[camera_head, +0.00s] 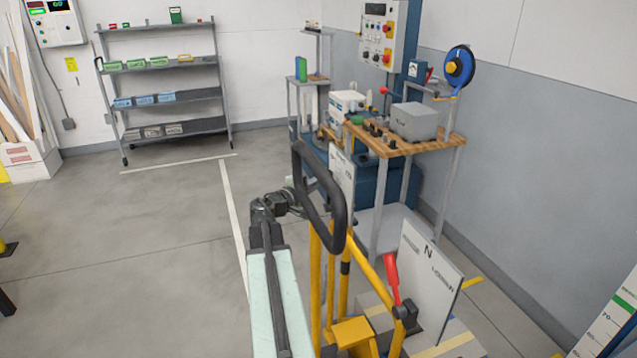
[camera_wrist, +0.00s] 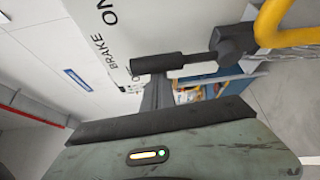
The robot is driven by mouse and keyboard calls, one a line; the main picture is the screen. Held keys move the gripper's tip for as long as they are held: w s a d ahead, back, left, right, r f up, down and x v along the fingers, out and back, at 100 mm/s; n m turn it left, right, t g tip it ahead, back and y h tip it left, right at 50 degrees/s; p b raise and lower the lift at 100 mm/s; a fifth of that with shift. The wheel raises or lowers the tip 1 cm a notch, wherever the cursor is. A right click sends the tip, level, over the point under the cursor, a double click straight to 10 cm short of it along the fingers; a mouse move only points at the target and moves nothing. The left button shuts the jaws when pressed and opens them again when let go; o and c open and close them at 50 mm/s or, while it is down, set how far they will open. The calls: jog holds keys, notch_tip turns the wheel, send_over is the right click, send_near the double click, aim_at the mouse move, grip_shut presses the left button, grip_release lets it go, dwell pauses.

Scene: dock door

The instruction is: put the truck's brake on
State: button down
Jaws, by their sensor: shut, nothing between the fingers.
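The truck (camera_head: 315,265) has a yellow frame and a black loop handle (camera_head: 338,215). In the wrist view a black brake lever (camera_wrist: 165,62) lies across the picture, with its dark hub (camera_wrist: 232,45) by a yellow tube. Behind it is a white plate (camera_wrist: 112,30) reading BRAKE and ON; the rest of its lettering is partly covered. My gripper (camera_wrist: 157,85) is shut and empty, its tips just below the lever in the picture; I cannot tell whether they touch. In the head view my gripper's tips are hard to make out beside the loop handle.
A red lever (camera_head: 391,278) stands by a white plate marked N (camera_head: 430,275) lower on the truck. A wooden-topped bench (camera_head: 445,148) with boxes stands behind, against the wall. A grey shelf (camera_head: 165,90) is at the back left.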

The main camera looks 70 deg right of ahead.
jog(key=shift+w+d, duration=0.1)
jog(key=w+d, duration=0.2)
jog(key=w, duration=0.1)
jog(key=v, duration=1)
jog(key=shift+f, duration=0.25)
jog(key=shift+f, duration=0.1)
jog(key=s+d+m+b, duration=0.1)
jog(key=s+d+b, duration=0.1)
jog(key=d, duration=0.9)
jog(key=shift+h, duration=0.3)
jog(key=shift+s+a, duration=0.8)
jog(key=shift+s, duration=0.15)
jog(key=shift+s+a, duration=0.8)
jog(key=shift+s, duration=0.15)
